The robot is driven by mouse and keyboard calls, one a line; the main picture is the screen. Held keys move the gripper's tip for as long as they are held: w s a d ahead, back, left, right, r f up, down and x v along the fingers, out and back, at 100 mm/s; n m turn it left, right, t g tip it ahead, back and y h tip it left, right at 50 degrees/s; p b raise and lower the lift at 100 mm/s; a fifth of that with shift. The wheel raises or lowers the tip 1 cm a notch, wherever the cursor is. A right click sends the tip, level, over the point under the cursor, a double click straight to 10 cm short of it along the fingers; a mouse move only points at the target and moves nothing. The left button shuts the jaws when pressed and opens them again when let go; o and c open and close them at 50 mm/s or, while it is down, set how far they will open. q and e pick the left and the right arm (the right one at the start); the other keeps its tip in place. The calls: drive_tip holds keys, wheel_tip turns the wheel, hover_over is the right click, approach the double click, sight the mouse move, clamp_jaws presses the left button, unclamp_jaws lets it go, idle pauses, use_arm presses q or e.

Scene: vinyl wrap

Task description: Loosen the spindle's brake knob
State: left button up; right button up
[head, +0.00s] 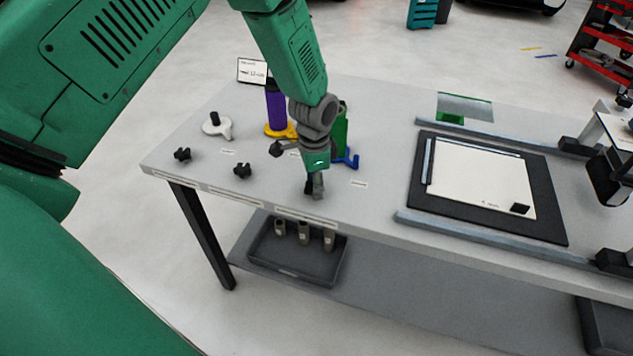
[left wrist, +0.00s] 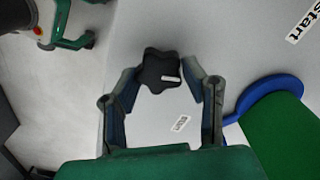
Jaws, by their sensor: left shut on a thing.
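My left gripper (head: 314,186) reaches down to the front edge of the table, in front of the blue spindle base (head: 348,160) with its green roll (head: 341,130). In the left wrist view, a black star-shaped brake knob (left wrist: 161,69) with a small white mark sits between the fingertips of my left gripper (left wrist: 161,80), which is shut on it. In the head view this knob is mostly hidden by the gripper. Two other black knobs (head: 182,154) (head: 242,170) stand along the front edge.
A white spindle (head: 216,126) stands empty at the left. A purple roll (head: 276,105) stands on a yellow base (head: 280,132). A dark mat (head: 553,200) with a white sheet lies between rails at the right. A grey tray (head: 300,270) sits on the lower shelf.

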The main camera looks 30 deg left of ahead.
use_arm(q)
drive_tip(key=n, duration=0.2)
drive_tip(key=n+p, duration=0.1)
drive_tip(key=n, duration=0.2)
drive_tip(key=shift+s+a+f, duration=0.1)
drive_tip(key=shift+s+a, duration=0.05)
drive_tip(key=shift+s, duration=0.05)
drive_tip(key=n+p, duration=0.1)
drive_tip(key=n, duration=0.5)
drive_tip(key=shift+s, duration=0.1)
drive_tip(key=n+p, duration=0.1)
drive_tip(key=n, duration=0.4)
drive_tip(key=shift+s+f, duration=0.1)
drive_tip(key=n, duration=0.5)
drive_tip(key=shift+n+p, duration=0.3)
drive_tip(key=shift+p, duration=0.1)
drive_tip(key=o, duration=1.1)
drive_tip(key=shift+w, duration=0.2)
